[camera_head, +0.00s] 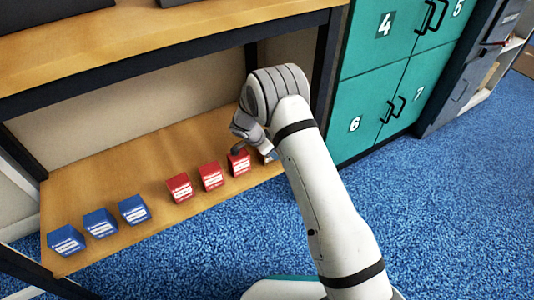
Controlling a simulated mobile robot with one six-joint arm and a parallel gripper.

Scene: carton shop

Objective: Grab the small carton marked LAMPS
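Small cartons stand in a row on the lower wooden shelf. Three are blue, at the left: one (66,240), one (100,223) and one (133,210). Three are red, further right: one (180,187), one (211,176) and one (239,163). Each has a white label, but the print is too small to read, so I cannot tell which is marked LAMPS. My gripper (240,149) is at the rightmost red carton, over its top edge. Its fingers are mostly hidden, and I cannot tell whether it touches or grips that carton. Another carton (267,154) is partly hidden behind my arm.
The lower shelf (100,184) is bare behind the cartons. The upper shelf board (180,45) and a dark post (326,65) frame the space. Green numbered lockers (365,85) stand to the right. Blue carpet (450,200) lies open in front.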

